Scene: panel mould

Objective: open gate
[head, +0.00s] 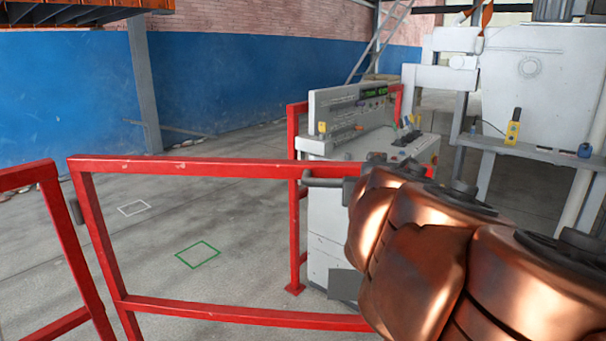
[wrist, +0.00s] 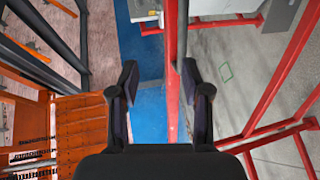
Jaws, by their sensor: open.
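The red tubular gate (head: 200,167) spans the middle of the head view, with a top rail, a lower rail and an upright at its left end. A grey bar handle (head: 322,182) shows at the right part of the top rail, beside my copper arm. My gripper (wrist: 159,70) is open in the wrist view, its two dark fingers apart. A red rail (wrist: 172,100) runs between the fingers, closer to the right one. A thin grey bar (wrist: 183,30) lies along it near the right fingertip. Contact cannot be told. The head view does not clearly show the fingers; my arm covers that area.
A red fence section (head: 28,175) stands left of the gate. A grey control console (head: 335,215) stands behind the gate, and a white machine (head: 535,80) is at right. Green (head: 198,254) and white (head: 133,208) outlines mark open floor beyond the gate.

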